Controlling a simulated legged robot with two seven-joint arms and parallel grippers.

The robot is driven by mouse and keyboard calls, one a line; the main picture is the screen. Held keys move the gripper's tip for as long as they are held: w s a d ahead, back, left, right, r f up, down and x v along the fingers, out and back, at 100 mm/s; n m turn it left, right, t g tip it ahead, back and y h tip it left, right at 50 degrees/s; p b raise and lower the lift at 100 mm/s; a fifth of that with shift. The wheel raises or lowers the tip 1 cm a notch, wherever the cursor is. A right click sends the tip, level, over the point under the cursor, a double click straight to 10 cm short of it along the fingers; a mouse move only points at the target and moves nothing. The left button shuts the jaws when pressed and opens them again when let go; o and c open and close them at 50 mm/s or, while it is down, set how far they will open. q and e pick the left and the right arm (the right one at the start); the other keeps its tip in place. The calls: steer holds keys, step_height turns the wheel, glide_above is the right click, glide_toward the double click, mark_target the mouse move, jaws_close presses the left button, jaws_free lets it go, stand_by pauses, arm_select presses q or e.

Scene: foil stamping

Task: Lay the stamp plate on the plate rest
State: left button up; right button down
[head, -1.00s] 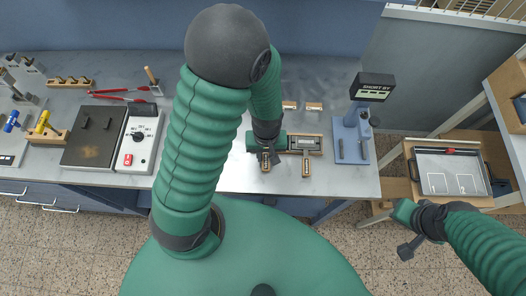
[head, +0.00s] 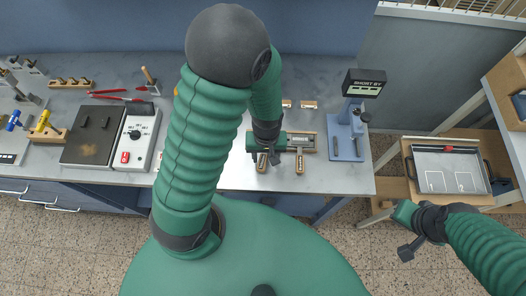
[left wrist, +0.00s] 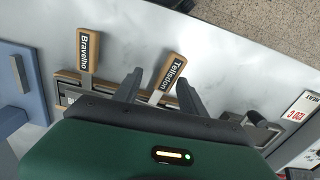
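Two wooden-handled stamp plates lie side by side at the bench front. The one labelled "Telisdon" (left wrist: 170,73) is left in the head view (head: 262,162); the one labelled "Bravelho" (left wrist: 87,50) is right in the head view (head: 300,164). Their inner ends meet a long wood-edged holder (head: 308,142), perhaps the plate rest; my gripper partly hides it. My left gripper (left wrist: 158,82) is open, its fingers on either side of the Telisdon handle with a gap visible. My right gripper (head: 418,232) hangs off the bench's right side; its fingers are unclear.
A blue press (head: 345,135) with a display stands right of the holder. A hot plate (head: 92,135) with a white control box (head: 136,138) is on the left. A framed tray (head: 448,172) sits on a side table.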

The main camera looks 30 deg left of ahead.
arm_select(q)
steer(key=shift+w+d+r, duration=0.1)
steer(key=shift+d+r, duration=0.15)
steer(key=shift+r, duration=0.75)
step_height(320, 180, up, 15)
steer(key=p, duration=0.1)
steer(key=shift+a+f+p, duration=0.15)
steer(key=shift+a+p, duration=0.15)
steer(key=shift+p, duration=0.05)
arm_select(e)
steer(key=shift+d+r, duration=0.15)
steer(key=shift+r, duration=0.7)
